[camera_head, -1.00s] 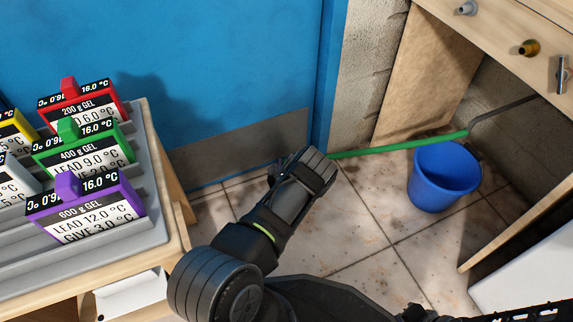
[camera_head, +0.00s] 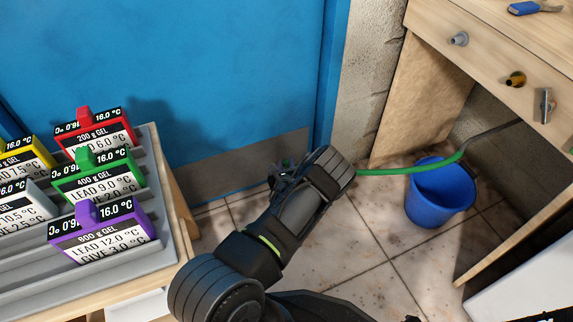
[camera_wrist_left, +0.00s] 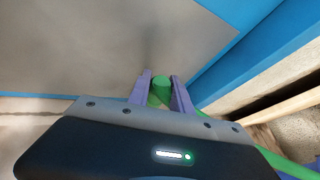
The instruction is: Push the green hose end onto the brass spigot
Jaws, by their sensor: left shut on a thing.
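My left gripper (camera_wrist_left: 161,90) is shut on the green hose end (camera_wrist_left: 162,83), which shows between its two fingers in the left wrist view. The green hose (camera_head: 410,169) runs right from the gripper over the blue bucket and turns dark grey under the bench. The brass spigot (camera_head: 515,79) sticks out of the wooden bench front at the upper right, well apart from the gripper. My right gripper is not in view.
A grey spigot (camera_head: 459,39) and a metal fitting (camera_head: 547,105) flank the brass one. A blue bucket (camera_head: 438,195) stands on the tiled floor. A rack (camera_head: 165,212) of coloured gel blocks stands at left. A blue door (camera_head: 230,60) is behind.

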